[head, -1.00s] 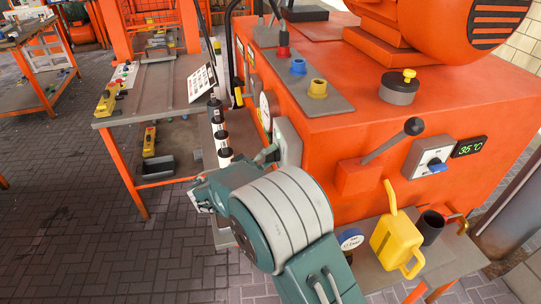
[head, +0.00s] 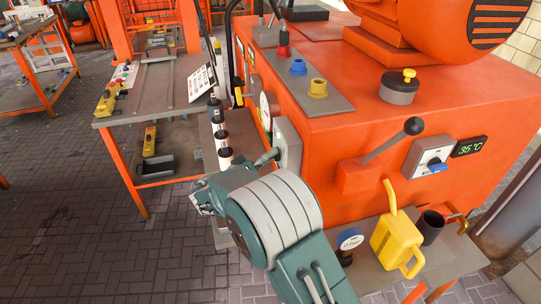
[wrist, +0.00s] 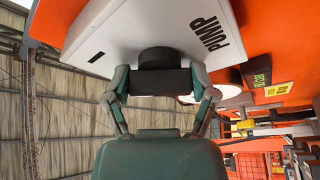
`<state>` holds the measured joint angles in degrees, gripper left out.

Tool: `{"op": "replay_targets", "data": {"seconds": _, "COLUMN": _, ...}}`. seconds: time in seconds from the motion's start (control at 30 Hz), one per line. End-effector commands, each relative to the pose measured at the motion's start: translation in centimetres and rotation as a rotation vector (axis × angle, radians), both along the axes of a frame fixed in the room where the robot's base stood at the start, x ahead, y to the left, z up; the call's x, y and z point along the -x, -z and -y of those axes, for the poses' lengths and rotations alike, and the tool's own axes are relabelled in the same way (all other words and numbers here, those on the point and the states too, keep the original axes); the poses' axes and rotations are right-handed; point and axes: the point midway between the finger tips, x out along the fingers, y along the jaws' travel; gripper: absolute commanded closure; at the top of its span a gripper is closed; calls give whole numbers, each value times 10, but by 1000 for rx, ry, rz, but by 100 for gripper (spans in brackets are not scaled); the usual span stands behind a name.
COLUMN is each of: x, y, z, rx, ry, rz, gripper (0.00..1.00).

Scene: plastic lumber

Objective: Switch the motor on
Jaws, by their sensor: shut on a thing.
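A white panel (wrist: 150,30) lettered PUMP is on the orange machine's side, with a dark rotary knob (wrist: 158,57). My gripper (wrist: 160,80) is shut on the knob's dark bar, one finger on each side. In the head view the white panel (head: 290,145) is seen edge-on, with my gripper (head: 267,156) against its face; the knob is hidden there. No label reading motor is legible. The large orange round housing (head: 430,30) is on top.
A lever with a black ball (head: 413,126) sticks out from the machine's front. A yellow watering can (head: 396,243) and a dark cup (head: 431,226) stand on the low shelf. A black-and-white striped post (head: 221,140) is close beyond my gripper.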

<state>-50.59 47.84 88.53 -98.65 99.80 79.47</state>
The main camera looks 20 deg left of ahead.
Motion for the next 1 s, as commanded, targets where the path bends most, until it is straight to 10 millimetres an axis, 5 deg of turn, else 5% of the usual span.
{"op": "replay_targets", "data": {"seconds": 0.13, "x": 1, "y": 7, "z": 0, "rx": 3, "ry": -3, "rz": -15, "gripper": 74}}
{"op": "replay_targets", "data": {"seconds": 0.17, "x": 1, "y": 7, "z": 0, "rx": 3, "ry": -3, "rz": -15, "gripper": 17}}
{"op": "replay_targets", "data": {"seconds": 0.2, "x": 1, "y": 7, "z": 0, "rx": 3, "ry": -3, "rz": -15, "gripper": 0}}
{"op": "replay_targets", "data": {"seconds": 0.67, "x": 2, "y": 2, "z": 0, "rx": 0, "ry": -2, "rz": -5, "gripper": 0}}
{"op": "replay_targets", "data": {"seconds": 1.0, "x": 44, "y": 16, "z": -38, "rx": 3, "ry": -5, "rz": -6, "gripper": 0}}
